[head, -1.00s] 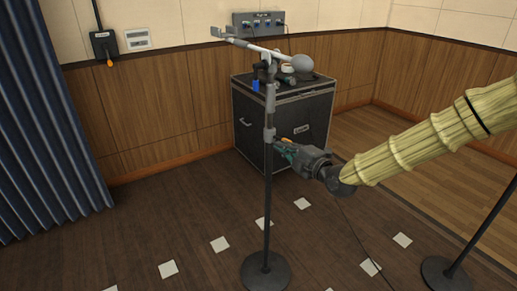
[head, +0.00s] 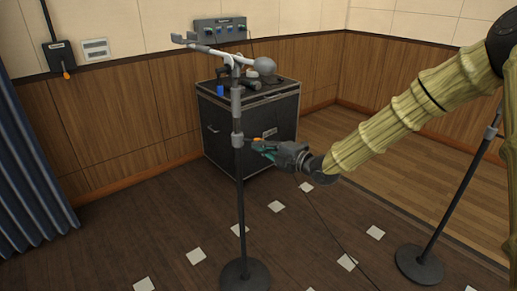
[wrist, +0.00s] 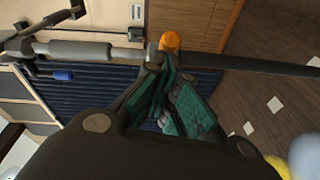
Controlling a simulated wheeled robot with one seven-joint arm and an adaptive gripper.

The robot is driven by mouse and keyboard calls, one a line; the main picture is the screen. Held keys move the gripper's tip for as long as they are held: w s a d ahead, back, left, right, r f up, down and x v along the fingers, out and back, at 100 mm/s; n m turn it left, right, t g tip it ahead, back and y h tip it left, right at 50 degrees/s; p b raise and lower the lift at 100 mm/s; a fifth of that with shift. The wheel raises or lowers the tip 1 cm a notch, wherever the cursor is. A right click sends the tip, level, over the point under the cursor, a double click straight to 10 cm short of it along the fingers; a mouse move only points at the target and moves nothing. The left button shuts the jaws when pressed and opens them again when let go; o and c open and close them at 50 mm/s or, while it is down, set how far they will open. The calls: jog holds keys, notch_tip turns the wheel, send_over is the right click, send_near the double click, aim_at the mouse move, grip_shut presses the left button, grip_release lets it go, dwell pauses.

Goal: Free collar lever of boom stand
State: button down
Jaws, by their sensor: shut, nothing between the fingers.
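The boom stand (head: 240,195) stands upright on a round black base, with a light boom across its top and a grey counterweight. Its collar (head: 237,140) is a pale sleeve partway up the pole; it also shows in the wrist view (wrist: 152,54), where the stand lies sideways. The collar lever shows an orange tip (wrist: 170,41) beside the collar. My gripper (head: 256,147) is just right of the collar, close to the lever. In the wrist view its green-padded fingers (wrist: 166,88) are shut and empty, below the orange tip. Contact with the lever cannot be told.
A black flight case (head: 250,125) with small gear on top stands behind the stand. A second stand (head: 420,262) is at the right, near my arm. A blue curtain (head: 30,160) hangs at left. Floor left of the stand is clear.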

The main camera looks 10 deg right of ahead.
jog(key=shift+w+d+n+g+y, duration=0.45)
jog(key=shift+w+n+g+y, duration=0.1)
jog(key=shift+n+g+y, duration=0.25)
jog(key=shift+w+d+n+g+y, duration=0.45)
jog(key=shift+w+n+g+y, duration=0.15)
jog(key=shift+g, duration=0.3)
jog(key=shift+w+d+n+g+y, duration=0.15)
jog(key=shift+w+n+g+y, duration=0.15)
jog(key=shift+w+n+g, duration=0.35)
jog(key=shift+w+d+n+g+y, duration=0.2)
jog(key=shift+w+n+g+y, duration=0.15)
jog(key=shift+w+g, duration=0.5)
jog(key=shift+w+d+n+g+y, duration=0.15)
jog(key=shift+w+n+g+y, duration=0.1)
jog(key=shift+w+n+g, duration=0.5)
jog(key=shift+w+m, duration=0.2)
jog(key=shift+m, duration=0.05)
jog(key=shift+d, duration=0.1)
jog(key=w+v, duration=0.1)
jog(key=v, duration=1)
jog(key=shift+d+r, duration=0.25)
jog(key=shift+d, duration=0.1)
